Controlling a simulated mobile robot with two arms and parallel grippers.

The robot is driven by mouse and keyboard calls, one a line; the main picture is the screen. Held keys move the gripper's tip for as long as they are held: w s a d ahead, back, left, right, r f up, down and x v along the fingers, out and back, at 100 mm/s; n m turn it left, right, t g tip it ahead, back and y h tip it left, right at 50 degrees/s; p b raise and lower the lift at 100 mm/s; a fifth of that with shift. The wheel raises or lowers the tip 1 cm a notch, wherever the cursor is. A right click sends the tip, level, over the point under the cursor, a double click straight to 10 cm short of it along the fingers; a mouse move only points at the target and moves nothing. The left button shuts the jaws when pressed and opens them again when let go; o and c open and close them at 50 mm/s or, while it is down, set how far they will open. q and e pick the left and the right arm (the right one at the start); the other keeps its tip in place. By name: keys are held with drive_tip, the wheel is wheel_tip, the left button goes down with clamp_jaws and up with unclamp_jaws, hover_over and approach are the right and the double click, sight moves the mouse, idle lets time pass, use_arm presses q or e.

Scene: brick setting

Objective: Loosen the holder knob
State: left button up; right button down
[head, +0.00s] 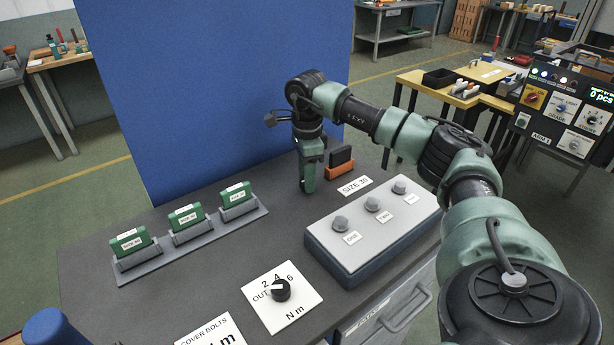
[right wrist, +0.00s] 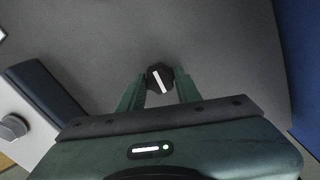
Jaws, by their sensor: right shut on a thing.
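The holder knob (right wrist: 160,78) is a small black knob with a white line, seen from above in the right wrist view. My right gripper (right wrist: 162,86) has one finger on each side of it and is shut on it. In the head view my right gripper (head: 307,186) points down at the bench, just left of an orange holder (head: 341,172) with a black block (head: 341,158) in it. The knob is hidden behind the fingers there. My left gripper is not in view.
A grey box with several knobs (head: 372,238) stands in front of the gripper. A dial plate (head: 282,312) lies at the bench front. A rack (head: 195,235) with green blocks is at left, and a blue panel (head: 210,90) rises behind. A "SIZE 30" label (head: 355,186) lies nearby.

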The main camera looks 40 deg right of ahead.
drive_tip(key=shift+w+r+n, duration=0.1)
drive_tip(key=shift+r+n, duration=0.05)
drive_tip(key=shift+n, duration=0.15)
drive_tip(key=c, duration=1)
unclamp_jaws()
drive_tip(key=shift+r, duration=0.45)
wheel_tip(320, 180, up, 7)
drive_tip(key=shift+f+b, duration=0.1)
drive_tip(key=shift+b, duration=0.75)
drive_tip(key=shift+f, duration=0.1)
